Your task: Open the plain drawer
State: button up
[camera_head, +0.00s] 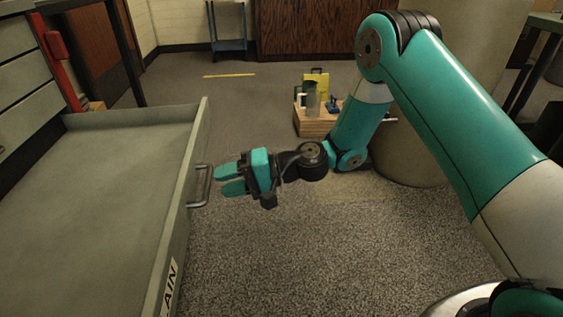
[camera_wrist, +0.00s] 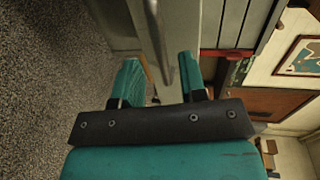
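The plain drawer (camera_head: 197,135) is a large grey drawer that stands pulled far out of the cabinet at the left in the head view. Its inside looks empty. A label (camera_head: 170,287) on its front shows the letters "AIN"; the rest is cut off. Its metal bar handle (camera_head: 201,187) sticks out from the front. My gripper (camera_head: 219,181) is open just right of the handle, its fingers pointing at it. In the wrist view the handle (camera_wrist: 158,35) appears between the two spread fingers or just beyond them; I cannot tell if they touch it.
The grey cabinet (camera_head: 22,85) with other drawer fronts stands at the far left, beside a red object (camera_head: 60,62). A wooden crate (camera_head: 316,128) with several items stands on the floor behind my arm. The carpet right of the drawer is clear.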

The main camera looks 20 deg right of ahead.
jog(key=p+v, duration=0.3)
jog(key=v, duration=0.9)
jog(key=shift+d, duration=0.35)
jog(key=shift+r, duration=0.15)
jog(key=s+a+r+n+g+h, duration=0.3)
jog(key=s+a+r+n, duration=0.15)
jog(key=r, duration=0.25)
jog(key=s+d+r+n+h+p, duration=0.1)
jog(key=s+d+r+h, duration=0.1)
jog(key=s+r+h, duration=0.3)
jog(key=s+d+r+n, duration=0.2)
jog(key=s, duration=0.6)
jog(key=s+d+r+n+h+p, duration=0.1)
jog(key=s+d+r+h, duration=0.1)
jog(key=s+r+h, duration=0.3)
notch_tip(320, 180, up, 36)
jog(key=y+p, duration=0.1)
jog(key=p, duration=3.6)
jog(key=shift+s+a+r+t+y+p, duration=0.25)
jog(key=shift+s+a+t+y+p, duration=0.05)
jog(key=shift+t+y, duration=0.1)
